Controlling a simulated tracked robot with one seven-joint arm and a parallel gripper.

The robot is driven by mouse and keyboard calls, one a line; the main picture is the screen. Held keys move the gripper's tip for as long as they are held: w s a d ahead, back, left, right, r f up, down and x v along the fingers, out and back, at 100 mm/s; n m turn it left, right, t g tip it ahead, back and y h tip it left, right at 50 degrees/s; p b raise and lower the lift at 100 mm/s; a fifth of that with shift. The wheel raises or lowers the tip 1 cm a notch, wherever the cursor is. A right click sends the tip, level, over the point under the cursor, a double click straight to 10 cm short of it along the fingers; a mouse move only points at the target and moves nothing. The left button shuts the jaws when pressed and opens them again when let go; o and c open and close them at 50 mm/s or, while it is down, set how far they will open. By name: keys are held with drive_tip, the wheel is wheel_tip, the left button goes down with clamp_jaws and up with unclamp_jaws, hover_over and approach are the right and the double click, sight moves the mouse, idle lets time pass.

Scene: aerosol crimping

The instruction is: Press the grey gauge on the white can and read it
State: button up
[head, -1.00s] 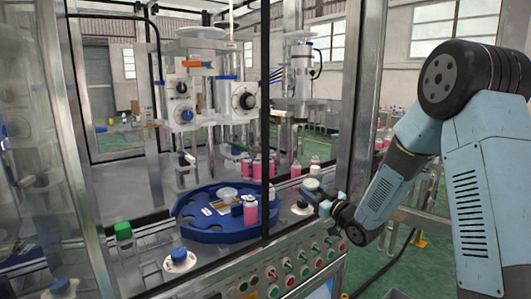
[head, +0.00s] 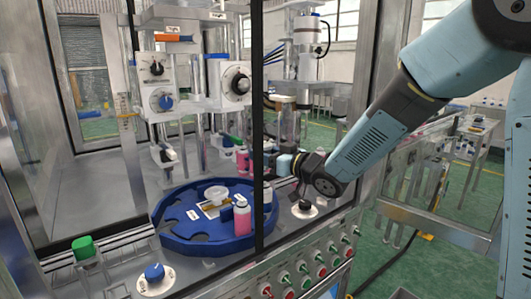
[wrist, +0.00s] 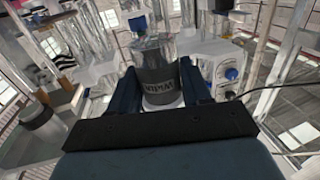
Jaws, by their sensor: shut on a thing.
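My gripper (head: 284,163) is over the right rim of the blue turntable, partly behind a dark upright post in the head view. In the wrist view its two blue fingers (wrist: 163,88) are shut around the grey gauge (wrist: 158,73), a dark grey cylinder with pale lettering and a shiny upper part. A white round surface shows just below the gauge; I cannot tell whether they touch. The white can (head: 267,194) stands on the turntable's right side, partly hidden by the post, below my gripper. No gauge reading is legible.
The blue turntable (head: 180,238) also holds a pink bottle (head: 242,217). A round white base with a black knob (head: 303,209) sits to the right. The dark post (head: 257,120) and the button panel (head: 318,262) bound the front. More pink bottles (head: 242,160) stand behind.

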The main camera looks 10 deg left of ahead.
sight(267, 168)
drive_tip(key=shift+d+f, duration=0.15)
drive_tip(key=shift+f, duration=2)
drive_tip(key=shift+s+d, duration=0.1)
drive_tip(key=shift+f, duration=0.9)
idle(1.2)
drive_tip(key=shift+r, duration=2.5)
